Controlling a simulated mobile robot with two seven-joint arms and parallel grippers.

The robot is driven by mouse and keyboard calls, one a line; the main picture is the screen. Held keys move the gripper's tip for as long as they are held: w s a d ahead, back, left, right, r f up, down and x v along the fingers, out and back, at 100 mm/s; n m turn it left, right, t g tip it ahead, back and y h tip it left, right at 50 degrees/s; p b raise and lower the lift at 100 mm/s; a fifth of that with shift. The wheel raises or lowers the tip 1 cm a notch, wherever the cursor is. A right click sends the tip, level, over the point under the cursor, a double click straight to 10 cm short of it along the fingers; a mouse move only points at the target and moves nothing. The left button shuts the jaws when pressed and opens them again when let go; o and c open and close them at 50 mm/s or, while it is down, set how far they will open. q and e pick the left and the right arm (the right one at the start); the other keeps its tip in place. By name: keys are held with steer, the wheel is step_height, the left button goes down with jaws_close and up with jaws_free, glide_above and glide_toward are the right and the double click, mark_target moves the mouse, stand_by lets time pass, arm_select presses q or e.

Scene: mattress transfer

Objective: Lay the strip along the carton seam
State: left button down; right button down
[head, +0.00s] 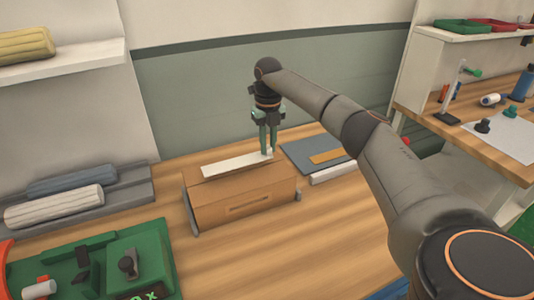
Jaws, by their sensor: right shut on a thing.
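A brown carton (245,208) sits on the wooden table in the middle of the head view. A white strip (232,163) lies across the carton's top, running left to right and slightly tilted upward to the right. My right gripper (267,153) points down at the strip's right end and is shut on it. The fingers hide part of that end. The carton seam is hard to make out; the strip covers part of the top. My left gripper is not in view.
Grey brackets flank the carton (190,212). A grey board with an orange piece (327,156) lies to the right. A green tray (158,245) with tools is at front left, and rolls rest on a grey rack (142,193). The table front is clear.

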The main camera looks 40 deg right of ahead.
steer(key=shift+w+f, duration=0.25)
steer(key=shift+f, duration=0.15)
steer(key=shift+f+p, duration=0.35)
steer(key=shift+f, duration=1.2)
steer(key=shift+f, duration=0.2)
steer(key=c, duration=0.8)
jaws_free()
steer(key=shift+r, duration=0.1)
step_height(320, 180, up, 12)
steer(key=shift+r+b, duration=0.15)
steer(key=shift+b, duration=0.15)
